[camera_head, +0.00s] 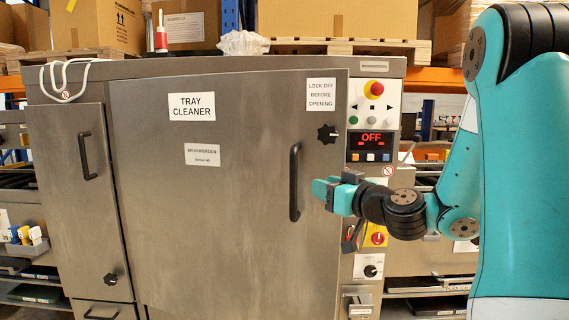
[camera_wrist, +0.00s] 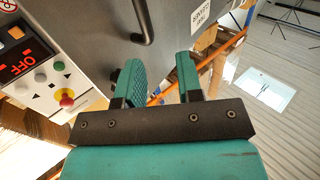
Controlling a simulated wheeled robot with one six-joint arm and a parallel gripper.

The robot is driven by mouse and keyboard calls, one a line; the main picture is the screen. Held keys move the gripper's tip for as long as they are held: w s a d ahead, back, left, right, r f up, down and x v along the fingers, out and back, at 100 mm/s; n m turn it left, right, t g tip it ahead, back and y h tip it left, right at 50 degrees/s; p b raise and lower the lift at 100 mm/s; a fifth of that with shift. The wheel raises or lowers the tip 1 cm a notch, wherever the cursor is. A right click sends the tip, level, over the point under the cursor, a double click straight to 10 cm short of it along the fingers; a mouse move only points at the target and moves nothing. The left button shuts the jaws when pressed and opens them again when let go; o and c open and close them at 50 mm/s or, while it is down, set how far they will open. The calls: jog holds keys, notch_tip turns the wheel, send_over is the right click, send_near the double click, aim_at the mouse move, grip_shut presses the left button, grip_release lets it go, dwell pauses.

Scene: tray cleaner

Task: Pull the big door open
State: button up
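The big door (camera_head: 230,230) is a large steel panel on the tray cleaner, with a black vertical handle (camera_head: 295,183) near its right edge. A black star knob (camera_head: 327,134) sits above and right of the handle. The door looks closed or nearly so; I cannot tell exactly. My gripper (camera_head: 318,188) is just right of the handle, in front of the door's right edge. In the wrist view my gripper (camera_wrist: 160,65) shows two teal fingers apart with nothing between them. The handle (camera_wrist: 147,22) lies beyond the fingertips there, not between them.
The control panel (camera_head: 373,110) beside the door has a red button and a display reading OFF. A red and yellow switch (camera_head: 377,236) is below it. A narrow door (camera_head: 80,190) is at left. Boxes (camera_head: 340,18) stand on pallets above. Shelves (camera_head: 430,285) are at right.

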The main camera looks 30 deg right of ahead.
jog(key=p, duration=1.3)
send_near(285, 174)
jog(key=w+a+r, duration=0.2)
jog(key=w+a, duration=0.2)
jog(key=a, duration=0.1)
jog(key=shift+s, duration=0.1)
jog(key=shift+r, duration=0.1)
grip_shut()
grip_release()
